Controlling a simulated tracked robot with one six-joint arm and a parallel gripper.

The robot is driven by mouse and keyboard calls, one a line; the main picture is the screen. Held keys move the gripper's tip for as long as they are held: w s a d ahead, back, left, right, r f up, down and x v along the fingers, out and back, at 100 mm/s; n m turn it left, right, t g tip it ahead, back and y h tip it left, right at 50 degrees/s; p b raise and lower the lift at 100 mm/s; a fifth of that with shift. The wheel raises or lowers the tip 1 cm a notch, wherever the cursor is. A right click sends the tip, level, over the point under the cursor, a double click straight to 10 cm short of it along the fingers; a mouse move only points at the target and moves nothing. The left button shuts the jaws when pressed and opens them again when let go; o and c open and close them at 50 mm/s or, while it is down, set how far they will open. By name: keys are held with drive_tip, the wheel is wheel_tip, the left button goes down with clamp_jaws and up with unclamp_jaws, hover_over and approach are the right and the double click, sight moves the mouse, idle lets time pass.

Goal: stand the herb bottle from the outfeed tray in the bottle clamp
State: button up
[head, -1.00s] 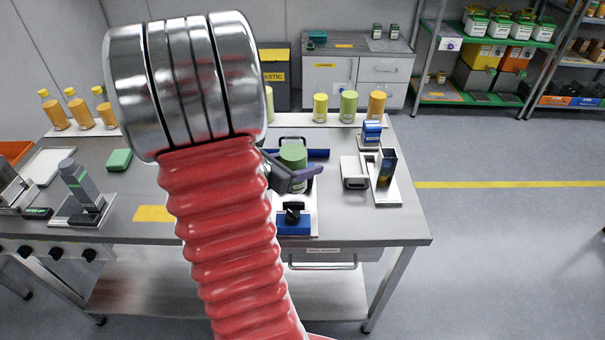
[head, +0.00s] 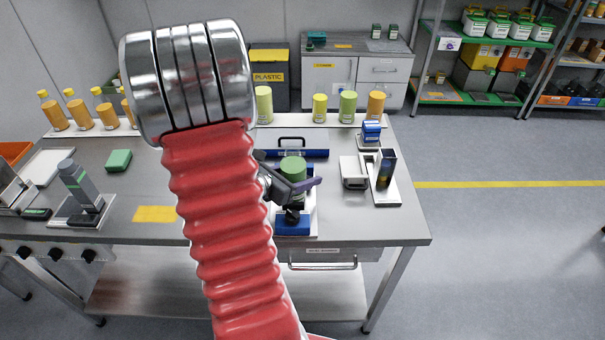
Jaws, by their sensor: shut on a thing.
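A green-topped bottle (head: 292,167), seemingly the herb bottle, stands roughly upright in my gripper (head: 292,187). My gripper is shut on it; a dark finger with a purple edge crosses its front. The bottle's lower part is hidden. Just in front is a blue block (head: 291,227) with a black knob on a pale base plate, apparently the bottle clamp. The bottle is over or just behind this block; I cannot tell whether its base touches anything. I cannot tell for certain which piece is the outfeed tray.
A blue bar (head: 312,153) with a black handle lies behind the bottle. To the right stand a silver block (head: 353,172) and a dark upright holder (head: 386,168). Green and orange bottles line the back ledge. My red arm hides the middle.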

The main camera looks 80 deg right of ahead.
sight(293, 174)
drive_tip(key=o, duration=1.5)
drive_tip(key=shift+o, duration=0.2)
drive_tip(key=shift+w+a+r, duration=0.25)
drive_tip(key=shift+w+a, duration=0.05)
drive_tip(key=shift+a, duration=0.1)
drive_tip(key=v, duration=1.1)
